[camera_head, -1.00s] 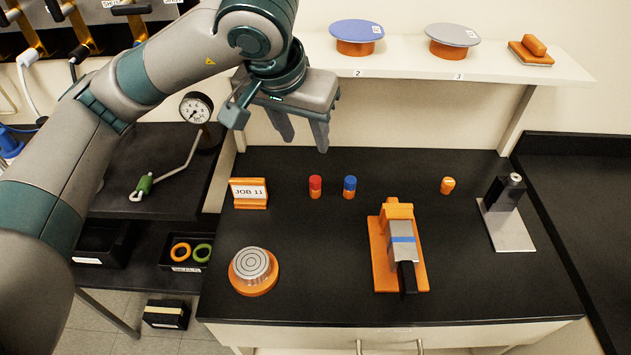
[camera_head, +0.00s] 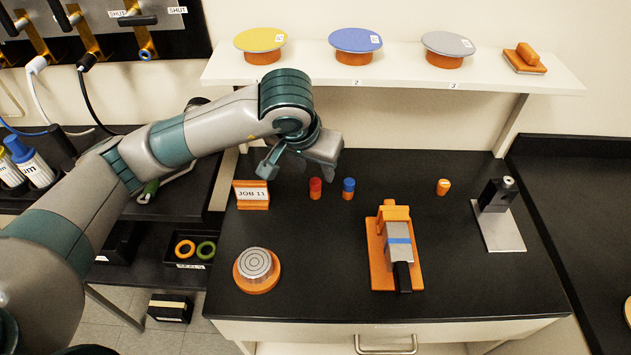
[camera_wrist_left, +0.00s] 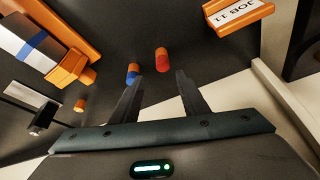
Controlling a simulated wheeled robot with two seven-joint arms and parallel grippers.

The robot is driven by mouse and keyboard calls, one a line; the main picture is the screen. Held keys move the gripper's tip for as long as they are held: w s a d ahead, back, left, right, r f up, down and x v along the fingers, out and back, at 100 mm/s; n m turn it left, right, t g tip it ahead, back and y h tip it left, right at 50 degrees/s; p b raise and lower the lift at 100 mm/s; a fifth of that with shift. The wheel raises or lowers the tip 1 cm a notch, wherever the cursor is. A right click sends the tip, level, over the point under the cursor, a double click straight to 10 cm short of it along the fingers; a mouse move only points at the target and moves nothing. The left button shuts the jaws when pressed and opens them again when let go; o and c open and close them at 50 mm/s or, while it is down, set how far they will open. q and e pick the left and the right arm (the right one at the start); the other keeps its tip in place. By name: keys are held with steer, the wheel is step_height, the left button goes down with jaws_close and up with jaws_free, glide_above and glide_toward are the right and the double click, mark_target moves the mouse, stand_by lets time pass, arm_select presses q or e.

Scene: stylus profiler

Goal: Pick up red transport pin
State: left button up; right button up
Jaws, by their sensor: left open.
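The red transport pin (camera_head: 315,188), a small cylinder with a red top and orange base, stands upright on the black bench just right of the job sign. A blue-topped pin (camera_head: 348,188) stands close to its right. My left gripper (camera_head: 318,172) is above and behind the red pin in the head view, its fingers mostly hidden by the hand. In the left wrist view the fingers (camera_wrist_left: 157,88) are apart and empty. The red pin (camera_wrist_left: 161,60) lies beyond the gap between the fingertips, and the blue pin (camera_wrist_left: 132,73) is near one fingertip. My right gripper is not in view.
The orange JOB 11 sign (camera_head: 252,196) stands left of the pins. An orange stage device (camera_head: 378,265), a round metal-topped puck (camera_head: 256,287), an orange peg (camera_head: 443,187) and a black-and-grey stand (camera_head: 512,240) share the bench. A shelf (camera_head: 545,80) with colored discs runs behind.

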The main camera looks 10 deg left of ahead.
mark_target(315, 181)
arm_select(q)
steer(key=shift+f, duration=0.1)
stand_by(0.3)
steer(key=shift+w+a+f+p, duration=0.15)
steer(key=shift+f+p, duration=0.6)
steer(key=p+x, duration=0.1)
steer(key=x, duration=0.1)
steer(key=shift+a+f, duration=0.15)
steer(key=shift+f, duration=0.2)
steer(key=shift+w+f, duration=0.25)
steer(key=shift+f, duration=0.2)
jaws_close()
